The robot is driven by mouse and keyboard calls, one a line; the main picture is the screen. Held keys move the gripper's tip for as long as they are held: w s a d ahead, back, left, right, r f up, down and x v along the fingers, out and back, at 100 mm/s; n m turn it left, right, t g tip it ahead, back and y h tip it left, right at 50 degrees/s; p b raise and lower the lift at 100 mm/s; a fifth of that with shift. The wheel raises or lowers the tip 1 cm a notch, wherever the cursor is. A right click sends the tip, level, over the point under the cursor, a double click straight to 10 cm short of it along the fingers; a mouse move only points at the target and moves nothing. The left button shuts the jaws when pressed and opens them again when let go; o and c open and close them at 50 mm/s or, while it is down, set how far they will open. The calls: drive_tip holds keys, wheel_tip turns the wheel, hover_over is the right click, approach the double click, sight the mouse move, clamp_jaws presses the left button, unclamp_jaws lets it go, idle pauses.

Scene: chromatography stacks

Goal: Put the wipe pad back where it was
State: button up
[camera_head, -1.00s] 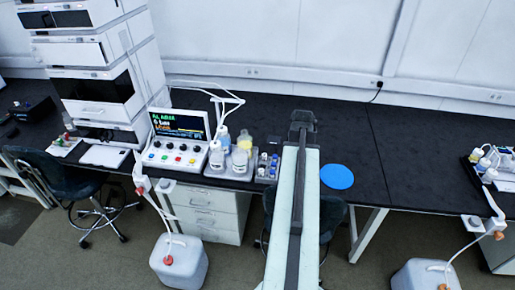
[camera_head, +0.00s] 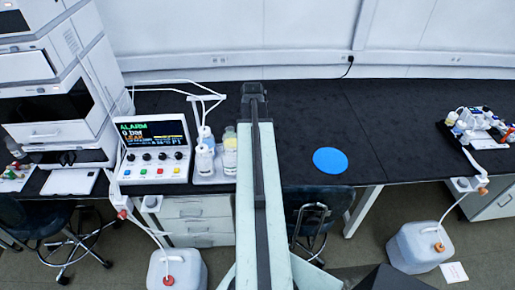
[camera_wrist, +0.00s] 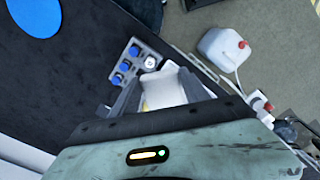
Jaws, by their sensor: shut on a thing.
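In the wrist view, my gripper (camera_wrist: 161,84) is shut on a white, soft-looking pad (camera_wrist: 163,91), which I take for the wipe pad. A yellowish patch shows near its lower edge. The gripper is over the black bench, beside a small rack of blue-capped vials (camera_wrist: 121,64). I cannot tell whether the pad touches the bench. In the head view my arm hides the pad and the jaws. A flat blue disc (camera_head: 330,161) lies on the bench right of my arm; it also shows in the wrist view (camera_wrist: 33,14).
Bottles in a tray (camera_head: 212,176) and a control box reading ALARM and LEAK (camera_head: 153,150) stand left of my arm. The instrument stack (camera_head: 55,100) is farther left. Another bottle tray (camera_head: 478,128) is at the right. The bench (camera_head: 400,140) between disc and right tray is clear.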

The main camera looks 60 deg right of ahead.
drive_tip(key=w+d+f+b, duration=0.5)
drive_tip(key=d+f+b, duration=0.15)
drive_tip(key=d, duration=0.45)
drive_tip(key=w+d+f+b, duration=0.5)
drive_tip(key=d+f+b, duration=0.15)
drive_tip(key=d, duration=0.45)
drive_tip(key=shift+m, duration=0.4)
drive_tip(key=f+b, duration=0.6)
drive_tip(key=f, duration=0.1)
drive_tip(key=f+b, duration=0.3)
drive_tip(key=shift+s+a+f, duration=0.15)
drive_tip(key=shift+s+f, duration=0.1)
drive_tip(key=shift+r, duration=0.2)
drive_tip(key=shift+f, duration=0.15)
drive_tip(key=o, duration=1.2)
